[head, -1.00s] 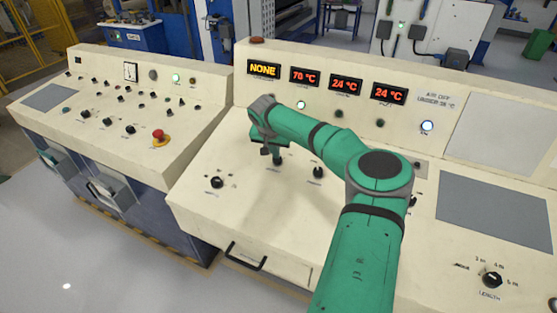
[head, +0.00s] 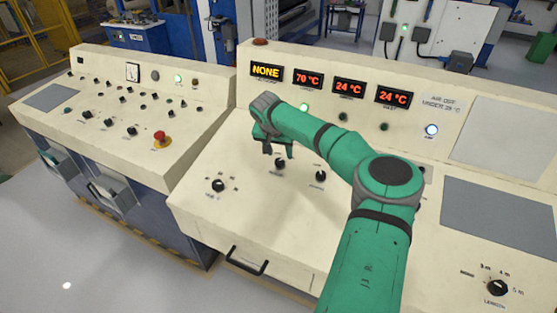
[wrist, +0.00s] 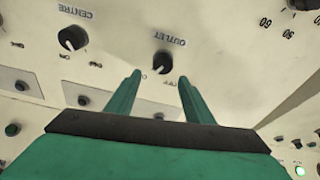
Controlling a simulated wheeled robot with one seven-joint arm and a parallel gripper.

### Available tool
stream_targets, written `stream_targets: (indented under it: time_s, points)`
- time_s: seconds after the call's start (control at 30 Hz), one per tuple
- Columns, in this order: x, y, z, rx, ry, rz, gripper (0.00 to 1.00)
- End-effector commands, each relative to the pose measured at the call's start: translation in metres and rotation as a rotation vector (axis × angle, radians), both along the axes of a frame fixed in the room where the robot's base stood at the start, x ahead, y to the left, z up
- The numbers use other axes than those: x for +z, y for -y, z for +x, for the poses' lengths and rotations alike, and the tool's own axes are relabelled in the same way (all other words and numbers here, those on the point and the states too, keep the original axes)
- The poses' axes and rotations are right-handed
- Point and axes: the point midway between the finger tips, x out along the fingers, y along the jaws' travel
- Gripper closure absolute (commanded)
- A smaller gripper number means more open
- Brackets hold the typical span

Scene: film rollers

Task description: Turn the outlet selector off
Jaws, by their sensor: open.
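The outlet selector (wrist: 162,62) is a black knob on the cream panel, labelled OUTLET upside down in the wrist view. An OFF label partly shows beside it, close to my fingers. I cannot tell for sure which mark its pointer meets. In the head view the outlet selector (head: 280,163) is just below my gripper (head: 273,150). In the wrist view my gripper (wrist: 160,82) is open, with its two green fingers apart and nothing between them. The fingertips point at the knob and look clear of it.
The similar CENTRE knob (wrist: 73,38) is close by. Another knob (head: 218,186) stands left of the outlet selector in the head view. The displays above include a yellow NONE (head: 266,71). A second console (head: 130,100) with a red button stands at left.

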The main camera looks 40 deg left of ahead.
Motion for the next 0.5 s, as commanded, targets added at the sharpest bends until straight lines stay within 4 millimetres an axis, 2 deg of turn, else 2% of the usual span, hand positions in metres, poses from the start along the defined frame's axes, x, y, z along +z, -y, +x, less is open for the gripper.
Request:
stream_targets:
  time_s: [0.5]
  points:
    - [0.031,0.004,-0.011,0.002,0.0,0.003,0.52]
